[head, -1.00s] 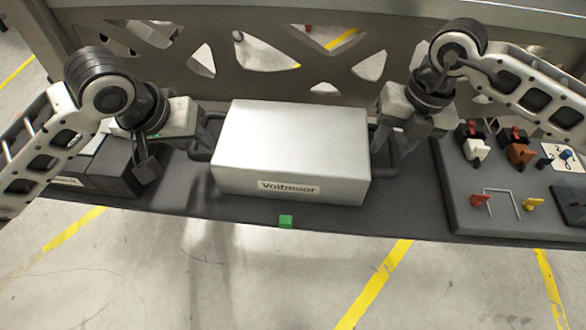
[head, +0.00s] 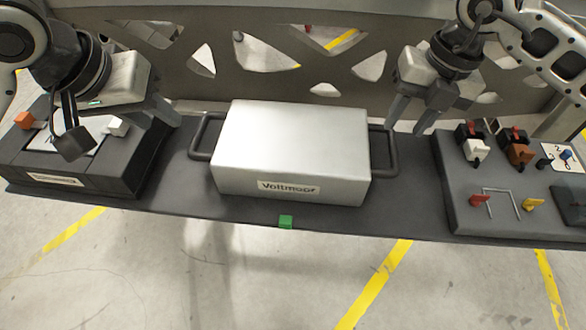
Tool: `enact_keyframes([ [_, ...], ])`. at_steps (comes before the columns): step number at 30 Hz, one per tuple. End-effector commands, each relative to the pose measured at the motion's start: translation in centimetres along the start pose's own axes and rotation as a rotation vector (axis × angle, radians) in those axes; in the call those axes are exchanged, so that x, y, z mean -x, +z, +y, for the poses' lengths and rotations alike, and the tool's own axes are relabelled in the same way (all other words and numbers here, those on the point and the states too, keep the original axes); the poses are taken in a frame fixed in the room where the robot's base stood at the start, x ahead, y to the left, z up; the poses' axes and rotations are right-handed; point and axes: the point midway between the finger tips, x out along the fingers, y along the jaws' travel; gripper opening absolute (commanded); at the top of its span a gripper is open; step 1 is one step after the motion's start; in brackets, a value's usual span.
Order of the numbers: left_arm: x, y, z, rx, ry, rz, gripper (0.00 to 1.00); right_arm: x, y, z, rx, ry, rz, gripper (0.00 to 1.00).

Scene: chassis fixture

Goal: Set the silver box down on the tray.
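The silver box (head: 290,150), with a "Voltmoor" label on its front, rests flat on the dark grey tray (head: 345,218). It has a dark bar handle at each end, the left handle (head: 200,137) and the right handle (head: 388,152). My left gripper (head: 163,118) is left of the left handle, apart from it and empty; its fingers look parted. My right gripper (head: 412,118) is above and right of the right handle, with its fingers apart and nothing between them.
A dark case (head: 95,178) with an orange block and a white block stands at the left. A panel (head: 470,212) with switches and coloured knobs stands at the right. A small green block (head: 285,222) is at the front edge. A grey frame with cutouts (head: 300,45) rises behind.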

Motion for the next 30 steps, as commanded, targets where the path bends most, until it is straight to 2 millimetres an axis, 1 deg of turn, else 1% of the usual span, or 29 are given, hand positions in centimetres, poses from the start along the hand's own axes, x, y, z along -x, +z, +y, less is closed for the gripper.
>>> enact_keyframes([
  [1, 0.0, 0.0, 0.0, 0.0, 0.0, 0.0, 0.36, 1.2, 0.1, 0.0, 0.0, 0.0, -0.004, 0.36],
  [3, 0.0, 0.0, 0.0, 0.0, 0.0, 0.0, 0.36, 2.6, 0.1, 0.0, -0.001, 0.0, -0.003, 0.36],
  [6, 0.0, 0.0, 0.0, 0.0, 0.0, 0.0, 0.36, 4.2, 0.0, 0.0, -0.001, 0.0, -0.002, 0.36],
  [10, 0.0, 0.0, 0.0, 0.0, 0.0, 0.0, 0.36, 5.4, 0.0, 0.0, 0.0, 0.0, 0.0, 0.36],
  [15, -0.1, 0.0, 0.0, 0.0, 0.0, 0.0, 0.36, 5.9, 0.0, 0.0, 0.0, 0.0, 0.001, 0.36],
  [30, 0.0, 0.0, 0.0, 0.0, 0.0, 0.0, 0.36, 5.8, 0.0, 0.0, 0.0, 0.0, 0.001, 0.36],
])
